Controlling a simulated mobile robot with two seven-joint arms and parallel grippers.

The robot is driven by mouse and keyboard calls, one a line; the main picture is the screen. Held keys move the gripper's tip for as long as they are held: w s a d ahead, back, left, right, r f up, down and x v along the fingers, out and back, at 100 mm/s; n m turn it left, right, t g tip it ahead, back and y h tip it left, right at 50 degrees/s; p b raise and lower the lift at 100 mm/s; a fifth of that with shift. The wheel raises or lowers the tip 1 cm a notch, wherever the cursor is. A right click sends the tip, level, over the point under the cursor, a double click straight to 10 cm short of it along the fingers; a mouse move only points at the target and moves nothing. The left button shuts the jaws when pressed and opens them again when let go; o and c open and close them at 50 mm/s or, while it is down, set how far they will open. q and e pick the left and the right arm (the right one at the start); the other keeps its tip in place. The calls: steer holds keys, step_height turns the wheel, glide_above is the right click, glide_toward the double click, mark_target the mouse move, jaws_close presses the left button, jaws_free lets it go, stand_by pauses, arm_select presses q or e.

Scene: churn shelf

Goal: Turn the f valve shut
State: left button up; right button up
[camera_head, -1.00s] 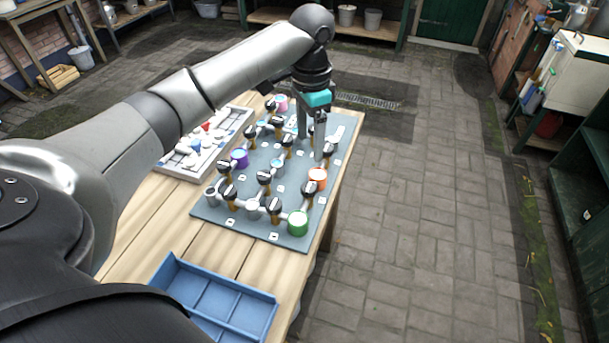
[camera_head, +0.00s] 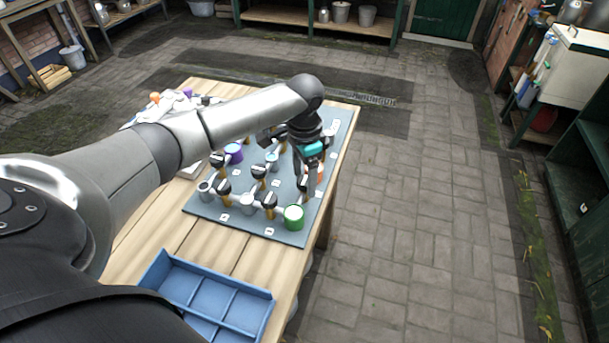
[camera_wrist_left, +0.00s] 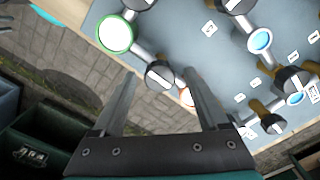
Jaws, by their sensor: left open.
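A grey valve board (camera_head: 240,222) lies on the wooden table with several black-knobbed valves on brass stems. The letters on its small white plates are too small to read for certain, so I cannot tell which valve is f. My left gripper (camera_head: 308,186) is open and points down over the board's right side. In the left wrist view, a black valve knob (camera_wrist_left: 159,75) with a white mark shows between the open fingers of my left gripper (camera_wrist_left: 160,82). I cannot tell if they touch it. My right gripper is not in view.
A purple pot (camera_head: 233,152) and other valves (camera_head: 224,187) stand to the left. A blue divided tray (camera_head: 215,298) lies at the near table edge. Bare tabletop lies between tray and board.

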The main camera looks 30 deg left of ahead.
arm_select(q)
steer(key=shift+c, duration=0.2)
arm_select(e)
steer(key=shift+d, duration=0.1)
arm_select(q)
steer(key=c, duration=0.4)
jaws_close()
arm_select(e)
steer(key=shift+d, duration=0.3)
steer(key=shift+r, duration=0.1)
